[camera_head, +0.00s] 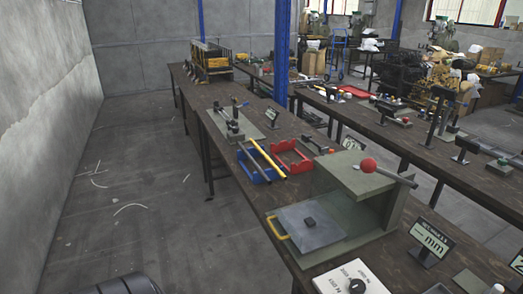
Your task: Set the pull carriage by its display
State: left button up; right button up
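A grey-green box-shaped housing (350,180) stands on the near bench, with a red ball (368,165) on a dark lever at its top. In front of it lies a flat grey plate (312,232) with a small black block on it. A yellow handle (277,228) sits at the plate's left edge; this looks like the pull carriage. A display (432,240) on a dark stand is to the right; it shows "mm", and its smaller text is unreadable. Neither of my grippers can be made out.
Blue (243,170) and red (288,165) bins with a yellow bar lie behind the housing. Another display (517,262) is cut off at the right edge. Open floor (150,190) lies left of the bench.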

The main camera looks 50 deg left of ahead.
aim_at(325, 151)
jog(key=u, duration=1.1)
jog(key=i+j, duration=0.15)
jog(key=j, duration=0.25)
jog(key=i+j+z, duration=0.15)
jog(key=j, duration=0.3)
jog(key=i+j, duration=0.15)
jog(key=j, duration=0.3)
jog(key=i+j+z, duration=0.15)
jog(key=j, duration=0.7)
jog(key=i+z, duration=0.05)
